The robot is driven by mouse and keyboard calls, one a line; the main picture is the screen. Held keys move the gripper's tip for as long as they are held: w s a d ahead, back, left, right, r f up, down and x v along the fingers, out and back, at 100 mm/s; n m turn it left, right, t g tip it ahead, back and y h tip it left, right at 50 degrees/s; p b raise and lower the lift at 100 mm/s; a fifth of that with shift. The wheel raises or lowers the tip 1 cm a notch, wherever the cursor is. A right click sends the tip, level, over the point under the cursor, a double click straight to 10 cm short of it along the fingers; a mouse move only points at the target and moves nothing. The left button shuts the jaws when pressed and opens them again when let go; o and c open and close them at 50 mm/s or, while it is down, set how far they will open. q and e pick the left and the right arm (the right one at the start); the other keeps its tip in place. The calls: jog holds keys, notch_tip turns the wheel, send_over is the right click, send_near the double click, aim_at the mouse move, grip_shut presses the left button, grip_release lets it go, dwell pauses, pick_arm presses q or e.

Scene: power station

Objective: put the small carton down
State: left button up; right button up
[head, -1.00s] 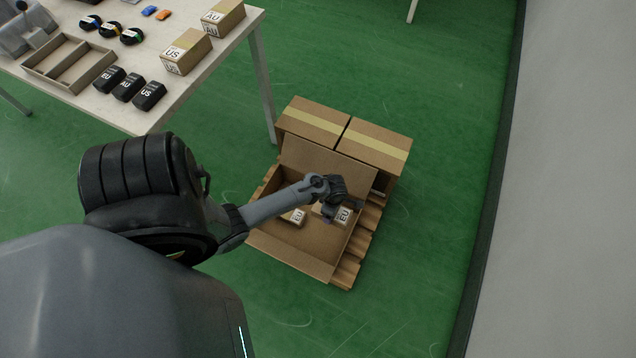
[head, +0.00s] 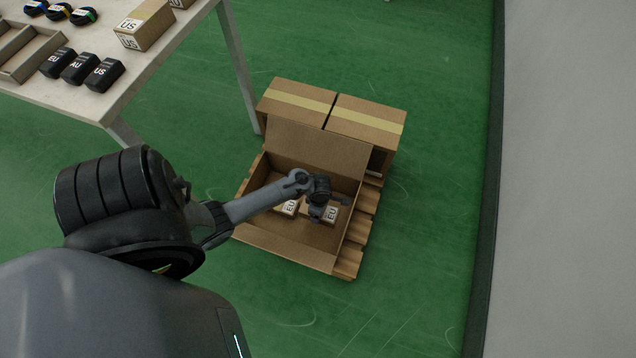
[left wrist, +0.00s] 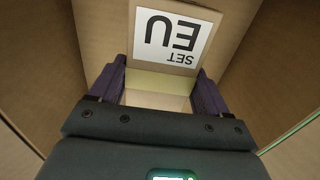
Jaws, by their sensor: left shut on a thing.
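The small carton (head: 331,212) is brown with a white EU label. My left gripper (head: 325,199) is shut on it, inside the large open box (head: 292,242). In the left wrist view the carton (left wrist: 172,40) sits between the two fingers (left wrist: 160,92), its "SET EU" label upside down. Whether its underside touches the box floor cannot be told. A second small EU carton (head: 287,208) stands in the same box just to the left, partly hidden by my arm. My right gripper is in no view.
The open box stands on a wooden pallet (head: 350,262), with its flap raised at the back. Two closed, taped boxes (head: 297,97) stand behind it. A table (head: 150,72) at upper left holds a US carton (head: 144,26), black packs (head: 80,68) and a divided tray (head: 40,62).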

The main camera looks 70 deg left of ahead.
pick_arm(q)
jog(key=shift+w+f, duration=0.15)
jog(key=shift+f, duration=0.2)
notch_tip(320, 180, down, 3)
jog(key=b, duration=0.3)
jog(key=shift+f, duration=0.2)
jog(key=shift+r, duration=0.1)
jog(key=shift+f, duration=0.55)
jog(key=shift+f, duration=0.1)
